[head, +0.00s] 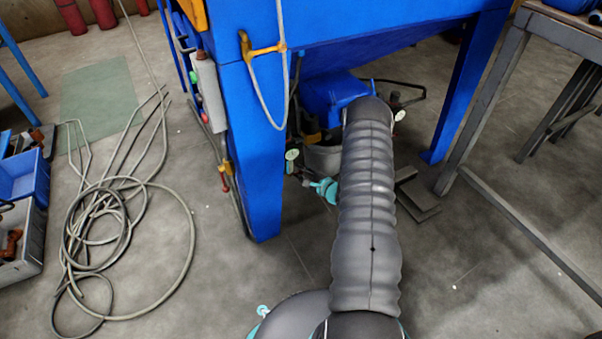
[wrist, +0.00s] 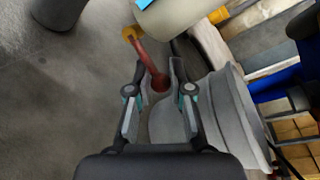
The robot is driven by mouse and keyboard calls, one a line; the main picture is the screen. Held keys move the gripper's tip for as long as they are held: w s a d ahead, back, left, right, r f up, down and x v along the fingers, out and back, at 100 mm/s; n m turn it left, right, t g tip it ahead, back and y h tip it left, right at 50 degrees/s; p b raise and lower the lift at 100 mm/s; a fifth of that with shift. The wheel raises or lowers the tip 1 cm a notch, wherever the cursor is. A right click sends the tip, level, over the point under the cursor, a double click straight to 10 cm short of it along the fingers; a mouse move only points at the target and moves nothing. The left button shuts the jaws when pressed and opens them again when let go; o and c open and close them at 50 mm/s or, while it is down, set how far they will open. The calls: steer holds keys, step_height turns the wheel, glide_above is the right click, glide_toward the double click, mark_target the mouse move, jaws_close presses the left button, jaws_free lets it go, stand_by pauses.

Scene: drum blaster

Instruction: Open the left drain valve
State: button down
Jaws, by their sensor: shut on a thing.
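In the wrist view a red lever (wrist: 147,55) runs from a yellow fitting (wrist: 129,33) at the upper left down to its rounded end. The fitting sits beside a pale rounded body (wrist: 180,22). My gripper (wrist: 159,75) has its two fingers on either side of the lever's end and is shut on it. In the head view my dark arm reaches under the blue machine (head: 255,130) and hides most of the grey vessel (head: 322,158) there. I cannot make out the gripped lever in that view.
In the wrist view a grey drum-like body (wrist: 235,120) stands close at the right of the fingers. In the head view coiled hoses (head: 110,225) lie on the floor at left. A metal-framed table (head: 500,70) stands at right.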

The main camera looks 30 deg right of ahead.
steer(key=m, duration=0.1)
steer(key=f+m+t+y+b, duration=0.1)
steer(key=shift+a+f+m, duration=0.15)
steer(key=shift+f+m, duration=0.1)
steer(key=shift+m, duration=0.15)
steer(key=shift+a+f+m+t, duration=0.45)
steer(key=shift+a+m+t, duration=0.2)
steer(key=shift+m, duration=1.4)
steer(key=shift+a+f+m+t, duration=0.4)
steer(key=shift+a+m+t, duration=0.2)
steer(key=shift+m, duration=1.5)
steer(key=shift+a+f+m+t, duration=0.45)
steer(key=shift+a+m+t, duration=0.2)
steer(key=shift+m, duration=1.4)
steer(key=c, duration=1)
jaws_free()
steer(key=shift+c, duration=0.2)
steer(key=shift+a, duration=0.15)
steer(key=shift+s+f, duration=0.1)
